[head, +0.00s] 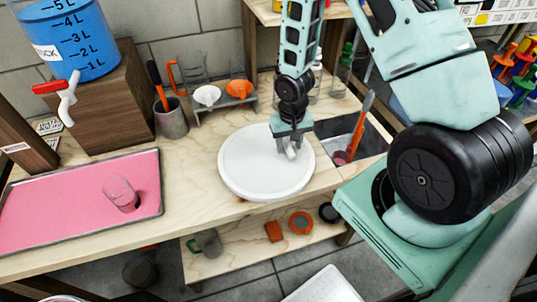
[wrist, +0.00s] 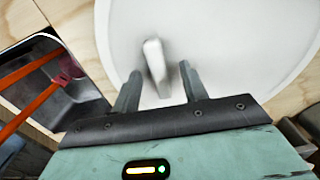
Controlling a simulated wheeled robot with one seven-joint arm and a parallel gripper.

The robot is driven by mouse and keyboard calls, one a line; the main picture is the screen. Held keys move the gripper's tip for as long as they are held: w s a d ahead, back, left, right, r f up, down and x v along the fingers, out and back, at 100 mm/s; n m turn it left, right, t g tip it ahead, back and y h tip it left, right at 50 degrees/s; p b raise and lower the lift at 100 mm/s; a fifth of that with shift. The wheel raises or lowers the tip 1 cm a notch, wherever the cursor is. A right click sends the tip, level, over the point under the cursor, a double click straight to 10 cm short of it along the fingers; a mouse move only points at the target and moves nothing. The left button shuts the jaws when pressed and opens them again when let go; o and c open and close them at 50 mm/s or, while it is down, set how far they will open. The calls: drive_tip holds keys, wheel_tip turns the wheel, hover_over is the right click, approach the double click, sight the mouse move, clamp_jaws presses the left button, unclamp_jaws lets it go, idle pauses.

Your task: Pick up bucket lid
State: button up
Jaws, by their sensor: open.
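The bucket lid (head: 250,168) is a large white disc lying flat on the wooden bench in the head view. It fills much of the wrist view (wrist: 220,40), where a short white upright handle (wrist: 154,62) rises from it. My gripper (head: 289,150) is over the right part of the lid, pointing down. In the wrist view my gripper (wrist: 158,84) is open, with its two grey fingers on either side of the handle's line. The handle shows between and just beyond the fingertips. I cannot tell whether either finger touches it.
A sink (head: 345,135) with orange-handled tools is right of the lid. A pink tray (head: 60,205) with a clear beaker lies at left. A rack (head: 224,104) with funnels and a grey cup (head: 171,120) stand behind. A blue bucket (head: 75,40) sits on a wooden block.

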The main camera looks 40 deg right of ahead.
drive_tip(key=shift+f, duration=0.25)
clamp_jaws()
drive_tip(key=shift+r, duration=0.1)
